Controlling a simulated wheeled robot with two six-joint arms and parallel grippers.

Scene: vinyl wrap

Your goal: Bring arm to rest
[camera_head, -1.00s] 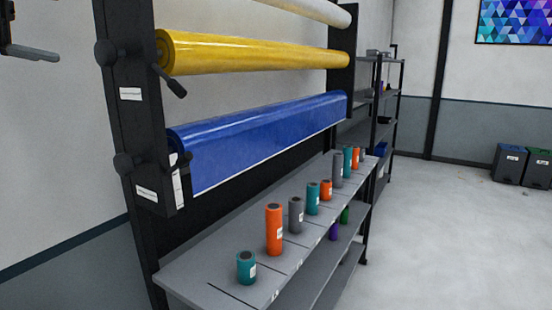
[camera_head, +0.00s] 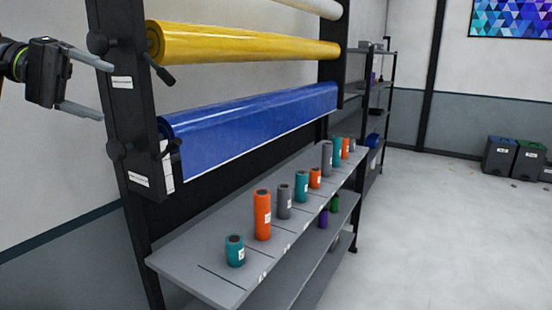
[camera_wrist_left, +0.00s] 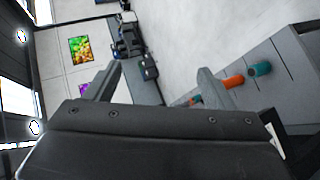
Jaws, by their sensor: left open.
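My left gripper (camera_head: 92,85) is in the upper left of the head view, its two fingers spread apart with nothing between them. It is in the air beside the black post (camera_head: 125,120) of the roll rack. In the left wrist view my gripper (camera_wrist_left: 158,85) shows its two fingers wide apart and empty, with the room floor and far wall beyond. My right gripper is in neither view.
The rack holds a yellow roll (camera_head: 240,45) and a blue roll (camera_head: 250,120). Below them a grey shelf (camera_head: 205,270) carries several upright orange, teal and grey rolls. Dark bins (camera_head: 500,155) stand far right. The floor (camera_head: 430,220) on the right is clear.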

